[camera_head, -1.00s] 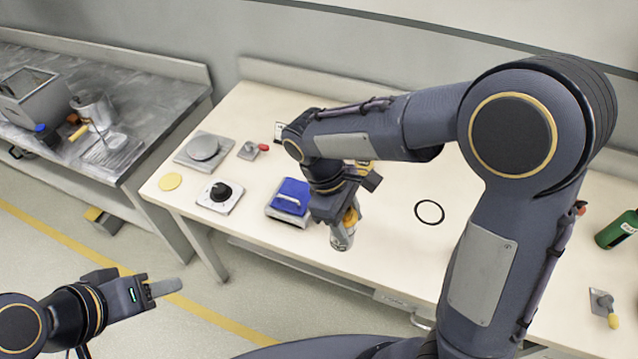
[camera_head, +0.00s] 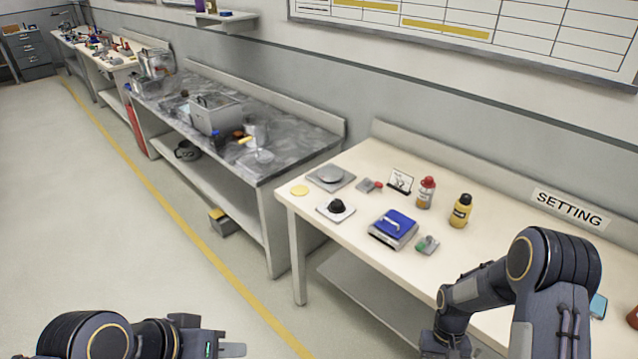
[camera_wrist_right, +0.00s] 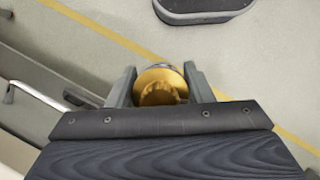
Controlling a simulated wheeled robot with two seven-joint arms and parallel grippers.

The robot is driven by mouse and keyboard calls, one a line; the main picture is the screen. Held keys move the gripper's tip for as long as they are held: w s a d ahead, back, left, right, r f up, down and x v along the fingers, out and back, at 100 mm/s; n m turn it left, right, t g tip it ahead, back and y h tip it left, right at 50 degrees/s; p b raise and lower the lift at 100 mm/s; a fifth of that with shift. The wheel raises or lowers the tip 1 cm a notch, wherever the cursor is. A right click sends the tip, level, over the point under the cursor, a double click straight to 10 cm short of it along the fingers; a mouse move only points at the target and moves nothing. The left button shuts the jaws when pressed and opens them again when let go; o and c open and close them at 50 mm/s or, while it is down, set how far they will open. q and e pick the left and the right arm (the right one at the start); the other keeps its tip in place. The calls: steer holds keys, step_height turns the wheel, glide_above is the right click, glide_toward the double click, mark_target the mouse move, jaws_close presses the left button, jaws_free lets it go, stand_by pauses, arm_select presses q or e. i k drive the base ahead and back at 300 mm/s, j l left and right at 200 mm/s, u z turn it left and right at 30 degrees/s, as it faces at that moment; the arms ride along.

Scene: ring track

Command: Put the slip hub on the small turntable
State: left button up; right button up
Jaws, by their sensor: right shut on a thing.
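My right gripper (camera_wrist_right: 160,70) is shut on a brass-coloured round piece (camera_wrist_right: 160,90), which I take to be the slip hub. It shows between the two fingers over the floor; its lower part is hidden. In the head view my right arm reaches down at the lower right and its gripper is not clearly seen. A grey square plate with a round disc on top (camera_head: 331,175), which looks like the small turntable, stands at the back left of the cream table. The disc is bare. My left gripper (camera_head: 232,350) is at the bottom edge, away from the table; its opening cannot be made out.
A grey bench (camera_head: 290,150) stands to the left.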

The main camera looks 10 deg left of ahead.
mark_target(331, 171)
steer(key=i+j+u, duration=0.6)
steer(key=u, duration=0.2)
steer(key=i+j+u, duration=0.1)
steer(key=i+u, duration=0.25)
steer(key=i+j, duration=0.1)
steer(key=i, duration=0.4)
steer(key=i+j+z, duration=0.15)
steer(key=i, duration=0.3)
